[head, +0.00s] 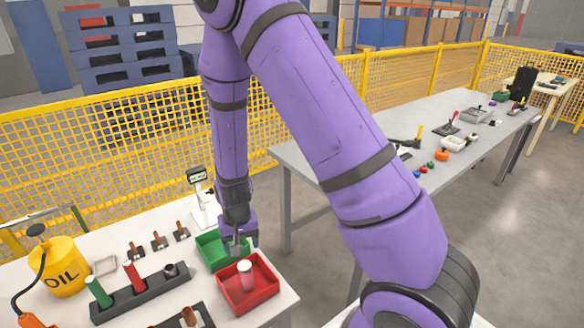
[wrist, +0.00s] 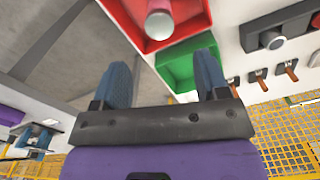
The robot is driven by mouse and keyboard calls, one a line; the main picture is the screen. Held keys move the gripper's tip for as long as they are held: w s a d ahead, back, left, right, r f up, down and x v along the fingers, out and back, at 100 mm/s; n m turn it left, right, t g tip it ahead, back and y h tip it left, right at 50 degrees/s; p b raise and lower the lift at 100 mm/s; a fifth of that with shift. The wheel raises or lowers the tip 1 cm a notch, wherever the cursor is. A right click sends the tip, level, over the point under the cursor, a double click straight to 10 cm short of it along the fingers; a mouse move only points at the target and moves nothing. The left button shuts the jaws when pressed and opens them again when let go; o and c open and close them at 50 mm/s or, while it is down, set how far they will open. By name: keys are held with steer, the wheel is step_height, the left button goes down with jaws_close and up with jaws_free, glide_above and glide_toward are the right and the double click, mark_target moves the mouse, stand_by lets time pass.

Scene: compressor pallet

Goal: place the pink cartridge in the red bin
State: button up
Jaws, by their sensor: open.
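The pink cartridge (head: 246,276), with a pale top, stands upright inside the red bin (head: 272,290) at the right front of the white table. In the wrist view its round end (wrist: 159,24) shows within the red bin (wrist: 196,22) at the top. My gripper (head: 237,246) is over the edge between the green bin and the red bin, just behind the cartridge. In the wrist view its two blue-grey fingers (wrist: 161,62) are spread apart with nothing between them. The gripper is apart from the cartridge.
The green bin (head: 207,247) sits behind the red bin. A dark rack (head: 143,297) to the left holds a green cartridge (head: 98,291) and a red cartridge (head: 133,276). A yellow oil can (head: 66,268) stands far left. A small display stand (head: 198,178) is behind the bins.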

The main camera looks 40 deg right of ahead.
steer(key=s+d+r+n+t+y, duration=0.1)
steer(key=s+r, duration=0.1)
steer(key=r, duration=1)
steer(key=s+d+r+n+t, duration=0.1)
steer(key=s+d+r+t, duration=0.15)
steer(key=r, duration=1.05)
steer(key=s+d+r+n+t+h, duration=0.1)
steer(key=s+d+r, duration=0.2)
steer(key=s+r, duration=1.1)
steer(key=s, duration=0.3)
steer(key=shift+s+d+n+t, duration=0.2)
steer(key=shift+s+n+t, duration=0.1)
steer(key=shift+s+t, duration=0.05)
